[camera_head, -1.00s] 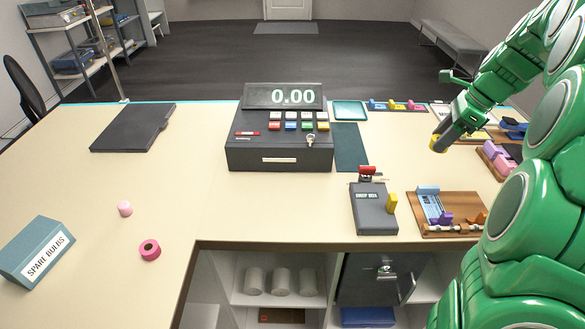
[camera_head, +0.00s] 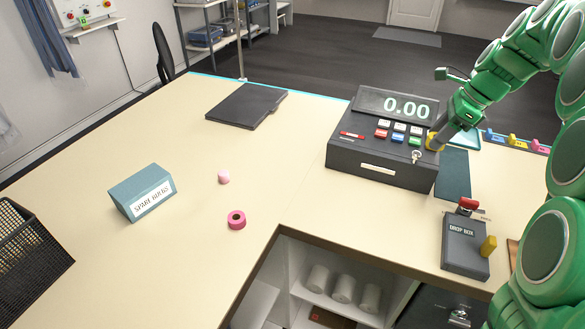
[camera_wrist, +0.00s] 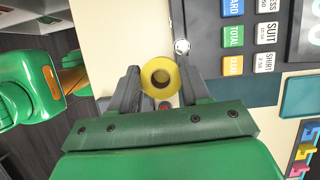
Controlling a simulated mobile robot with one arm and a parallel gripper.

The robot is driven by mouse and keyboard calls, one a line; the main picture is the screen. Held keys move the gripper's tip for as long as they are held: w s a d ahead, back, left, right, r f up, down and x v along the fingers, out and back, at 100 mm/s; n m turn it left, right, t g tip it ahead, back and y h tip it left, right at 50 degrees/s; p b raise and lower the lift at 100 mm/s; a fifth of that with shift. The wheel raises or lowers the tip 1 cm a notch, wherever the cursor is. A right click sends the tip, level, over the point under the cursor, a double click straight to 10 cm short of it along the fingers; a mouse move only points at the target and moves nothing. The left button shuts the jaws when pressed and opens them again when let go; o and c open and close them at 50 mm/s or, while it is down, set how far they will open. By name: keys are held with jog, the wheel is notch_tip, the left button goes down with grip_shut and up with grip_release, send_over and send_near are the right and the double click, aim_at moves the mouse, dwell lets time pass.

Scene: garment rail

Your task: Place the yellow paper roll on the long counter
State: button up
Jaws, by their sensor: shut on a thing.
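My gripper (camera_wrist: 161,92) is shut on the yellow paper roll (camera_wrist: 160,68), which sits between the two dark fingers in the wrist view. In the head view the yellow roll (camera_head: 434,141) shows at the end of my green arm, in front of the right side of the cash register (camera_head: 381,166). The long counter (camera_head: 310,195) is pale, with a wide free area to the left of the register. The roll appears to be held above the counter; the exact gap cannot be told.
A black basket (camera_head: 28,262) is at far left. A grey drop box (camera_head: 464,247) stands right.

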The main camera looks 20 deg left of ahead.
jog(key=s+a+n+g, duration=0.1)
jog(key=s+a+n, duration=0.2)
jog(key=a, duration=1.9)
jog(key=s+a+n, duration=0.1)
jog(key=s+a, duration=0.3)
jog(key=a, duration=0.3)
jog(key=s+a+n+g, duration=0.1)
jog(key=s+a, duration=0.2)
jog(key=a, duration=0.4)
jog(key=s+a+n, duration=0.1)
jog(key=s+a, duration=0.3)
jog(key=a, duration=0.3)
jog(key=shift+h, duration=0.4)
jog(key=w+a+f, duration=0.2)
jog(key=w+f, duration=0.1)
jog(key=f, duration=0.1)
jog(key=w+a+f, duration=0.3)
jog(key=f, duration=0.2)
jog(key=w+a+f, duration=0.2)
jog(key=w+f, duration=0.1)
jog(key=f, duration=0.1)
jog(key=shift+w+a+f, duration=0.3)
jog(key=shift+f, duration=0.05)
jog(key=shift+w+a+f, duration=0.4)
jog(key=shift+f, duration=0.2)
